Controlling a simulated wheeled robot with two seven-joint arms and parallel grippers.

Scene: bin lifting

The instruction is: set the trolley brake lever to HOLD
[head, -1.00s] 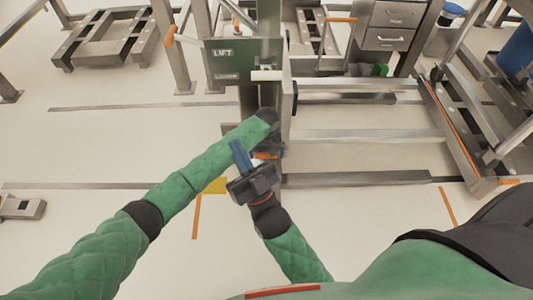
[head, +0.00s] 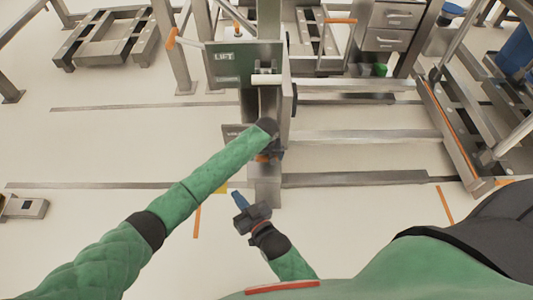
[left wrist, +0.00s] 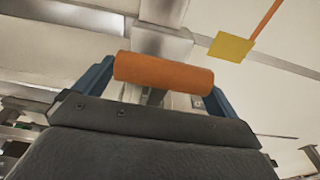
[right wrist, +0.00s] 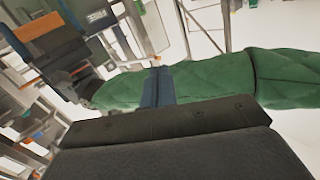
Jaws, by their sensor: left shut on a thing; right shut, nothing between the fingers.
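An orange cylindrical lever grip (left wrist: 163,74) lies between the two blue fingers of my left gripper in the left wrist view. My left gripper (head: 268,154) is shut on it, low on the grey post in the head view, where my forearm and wrist hide most of the lever. A small dark labelled panel (head: 233,131) sits beside it on the post; its lettering is too small to read. My right gripper (head: 239,200) is shut and empty, below and left of the left gripper. Its blue fingers (right wrist: 157,88) are together in the right wrist view.
A larger green panel marked LIFT (head: 228,65) with a pale bar (head: 267,79) stands higher on the post. Metal floor rails (head: 360,136) run right of the post. A yellow floor patch (left wrist: 231,47) lies near the lever. The floor at left is mostly clear.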

